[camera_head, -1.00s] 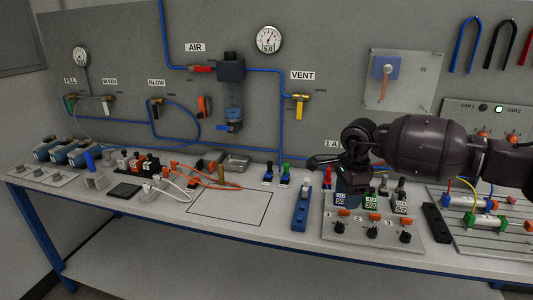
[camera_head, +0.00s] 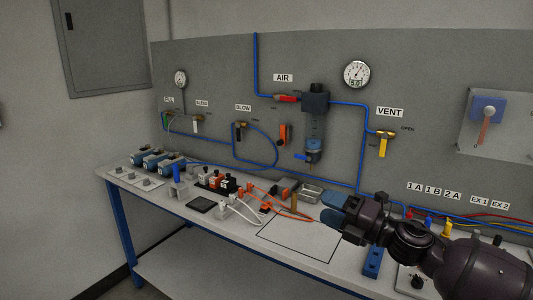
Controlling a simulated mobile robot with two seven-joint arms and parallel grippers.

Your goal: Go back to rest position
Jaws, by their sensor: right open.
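My right arm comes in from the lower right of the head view. My right gripper (camera_head: 331,208) points left above the workbench (camera_head: 222,223), with its blue-grey fingertips apart and nothing seen between them. It hovers near the right side of the outlined rectangle (camera_head: 285,247) on the bench top. The arm hides part of the bench's right side. My left gripper is not in view.
A grey panel behind the bench carries a gauge (camera_head: 356,74), a blue-bowled air filter (camera_head: 314,125) and a yellow vent valve (camera_head: 384,144). A blue block (camera_head: 372,262) stands below the gripper.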

